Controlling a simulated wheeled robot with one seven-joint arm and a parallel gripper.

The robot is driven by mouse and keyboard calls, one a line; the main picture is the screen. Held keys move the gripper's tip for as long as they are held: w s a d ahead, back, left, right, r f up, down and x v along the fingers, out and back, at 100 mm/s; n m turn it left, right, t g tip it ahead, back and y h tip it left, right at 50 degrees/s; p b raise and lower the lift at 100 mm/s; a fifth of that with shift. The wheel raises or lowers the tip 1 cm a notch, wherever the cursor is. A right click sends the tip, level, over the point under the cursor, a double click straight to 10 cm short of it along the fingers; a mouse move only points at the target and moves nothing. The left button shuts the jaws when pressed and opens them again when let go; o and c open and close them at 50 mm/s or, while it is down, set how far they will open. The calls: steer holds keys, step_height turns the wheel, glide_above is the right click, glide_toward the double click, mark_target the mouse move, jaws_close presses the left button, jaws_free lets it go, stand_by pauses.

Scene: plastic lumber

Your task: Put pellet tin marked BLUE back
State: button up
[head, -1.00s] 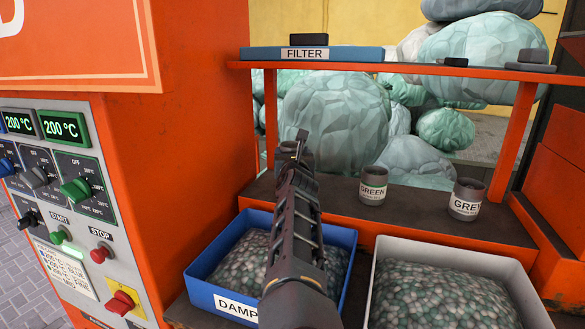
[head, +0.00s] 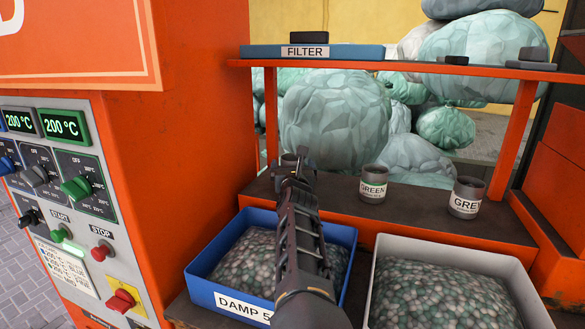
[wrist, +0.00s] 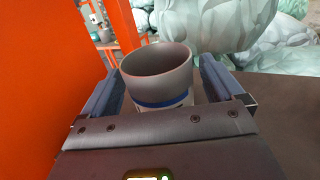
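The grey pellet tin with a blue band (wrist: 162,82) stands upright between the two fingers of my gripper (wrist: 160,88) in the wrist view. In the head view, a bit of the tin (head: 289,159) shows beyond the tip of my gripper (head: 297,160), at the left of the dark shelf. I cannot tell whether its bottom touches the shelf. The GREEN tin (head: 373,184) and the GREY tin (head: 467,197) stand on the same shelf to the right.
An orange machine wall (head: 200,150) rises close on the left. A blue DAMP bin (head: 200,285) and a light grey bin (head: 450,252), both with pellets, stand in front. An upper orange shelf (head: 480,70) runs above. The shelf between my gripper and the GREEN tin is free.

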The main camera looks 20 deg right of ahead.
steer(key=shift+r, duration=0.15)
steer(key=v, duration=1.2)
steer(key=shift+p, duration=0.4)
